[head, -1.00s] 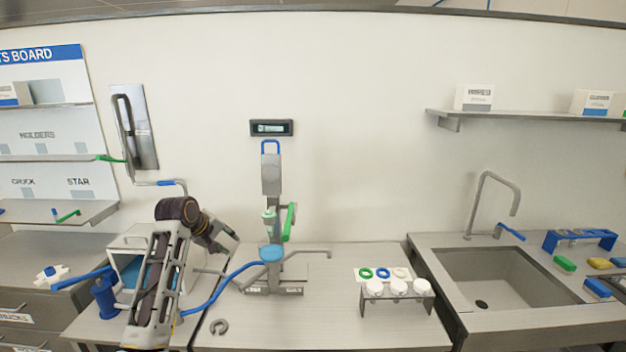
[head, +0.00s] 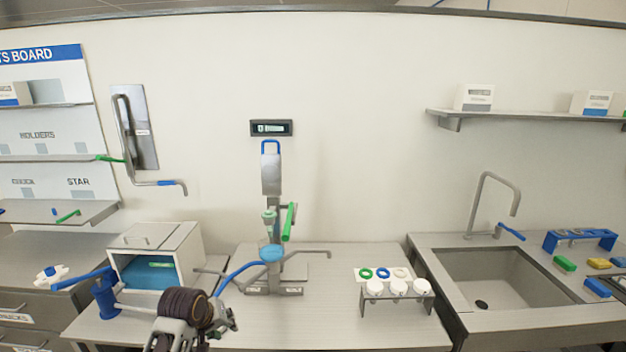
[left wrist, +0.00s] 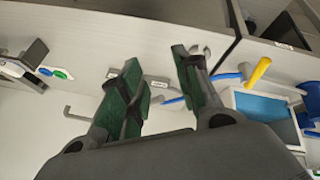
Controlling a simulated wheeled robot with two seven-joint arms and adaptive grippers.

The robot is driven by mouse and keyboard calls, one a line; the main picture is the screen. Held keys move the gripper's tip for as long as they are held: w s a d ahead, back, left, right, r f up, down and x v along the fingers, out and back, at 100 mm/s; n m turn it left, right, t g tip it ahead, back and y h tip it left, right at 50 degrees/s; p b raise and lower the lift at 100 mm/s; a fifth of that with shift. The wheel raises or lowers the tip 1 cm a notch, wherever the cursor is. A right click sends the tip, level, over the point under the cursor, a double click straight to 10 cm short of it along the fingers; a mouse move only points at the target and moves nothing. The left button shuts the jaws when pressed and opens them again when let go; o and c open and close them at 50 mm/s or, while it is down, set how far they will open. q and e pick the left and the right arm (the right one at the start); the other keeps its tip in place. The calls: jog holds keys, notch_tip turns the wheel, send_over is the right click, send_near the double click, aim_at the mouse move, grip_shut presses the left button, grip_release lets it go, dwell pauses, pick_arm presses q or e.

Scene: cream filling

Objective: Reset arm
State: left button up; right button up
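My left arm (head: 187,312) shows low in the head view, in front of the open white box. Its fingers cannot be made out there. In the left wrist view my left gripper (left wrist: 160,65) has two green-padded fingers standing apart. Nothing is seen held between them, and a pale counter surface lies beyond. My right gripper is in neither view now.
The filling machine (head: 272,215) stands on the counter with a blue hose. A white box (head: 182,245) with a blue inside and a blue clamp (head: 103,297) stand left. White cups (head: 398,287) sit in a rack at right, beside the sink (head: 490,270).

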pick_arm(q)
jog(key=s+d+f+m+g, duration=0.1)
jog(key=s+f+m, duration=0.25)
jog(key=s, duration=0.95)
jog(key=s+d+f+m+g, duration=0.1)
jog(key=s+d+f+m, duration=0.2)
jog(key=s, duration=1.1)
notch_tip(320, 180, down, 34)
jog(key=s+a+g+b, duration=0.1)
jog(key=s+g+b, duration=0.1)
jog(key=s+a+f+b, duration=0.1)
jog(key=s+a+f, duration=0.1)
jog(key=s+f, duration=0.9)
jog(key=s+a+f+g+y+b, duration=0.1)
jog(key=s+a+f, duration=0.1)
jog(key=s+f, duration=0.9)
jog(key=shift+s+a+f+m, duration=0.15)
jog(key=shift+a+f+m, duration=0.1)
jog(key=shift+f+m, duration=0.3)
jog(key=shift+f, duration=0.1)
jog(key=shift+w+d, duration=0.1)
jog(key=shift+w, duration=0.15)
